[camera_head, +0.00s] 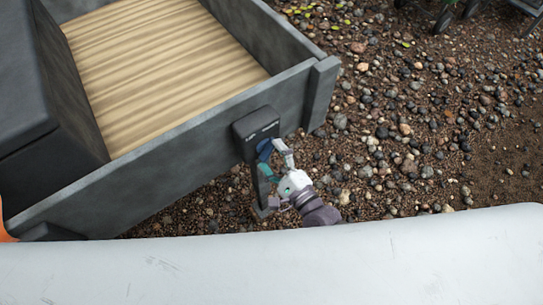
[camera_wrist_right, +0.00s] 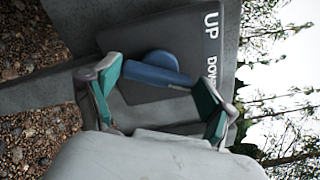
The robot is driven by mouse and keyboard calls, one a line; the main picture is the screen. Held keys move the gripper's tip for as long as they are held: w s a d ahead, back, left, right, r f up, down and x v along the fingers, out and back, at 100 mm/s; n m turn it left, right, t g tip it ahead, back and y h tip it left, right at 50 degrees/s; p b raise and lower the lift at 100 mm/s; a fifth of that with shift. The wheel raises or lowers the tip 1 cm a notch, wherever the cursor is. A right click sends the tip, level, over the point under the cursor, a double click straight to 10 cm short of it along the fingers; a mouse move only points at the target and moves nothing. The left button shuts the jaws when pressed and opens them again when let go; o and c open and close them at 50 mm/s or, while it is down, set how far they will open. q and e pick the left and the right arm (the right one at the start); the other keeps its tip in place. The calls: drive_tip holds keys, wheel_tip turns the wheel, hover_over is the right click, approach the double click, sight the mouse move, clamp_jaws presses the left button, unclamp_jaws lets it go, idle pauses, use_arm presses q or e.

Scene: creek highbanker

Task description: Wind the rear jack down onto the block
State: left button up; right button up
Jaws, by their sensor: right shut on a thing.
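The rear jack has a dark grey housing (camera_head: 256,133) on the outer face of the sluice box wall. In the right wrist view its plate (camera_wrist_right: 185,40) carries the words UP and DOWN, the second partly covered. A blue crank handle (camera_wrist_right: 158,75) lies across the plate; it also shows in the head view (camera_head: 264,150). My right gripper (camera_head: 275,160) is at the housing, its teal pads (camera_wrist_right: 157,97) on either side of the handle, shut on it. The jack leg (camera_head: 260,184) goes down behind my gripper. I cannot make out the block. My left gripper is not in view.
The grey box (camera_head: 170,170) holds a ribbed tan mat (camera_head: 165,60), with a dark hopper (camera_head: 45,90) at left. Pebbly ground (camera_head: 400,140) lies open to the right. Dark wheels (camera_head: 443,18) stand at the top right. A pale surface (camera_head: 300,265) fills the bottom edge.

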idle(0.4)
drive_tip(key=o, duration=1)
drive_tip(key=shift+s+d, duration=0.1)
drive_tip(key=v, duration=1.1)
drive_tip(key=shift+s+d, duration=0.15)
drive_tip(key=shift+s, duration=0.25)
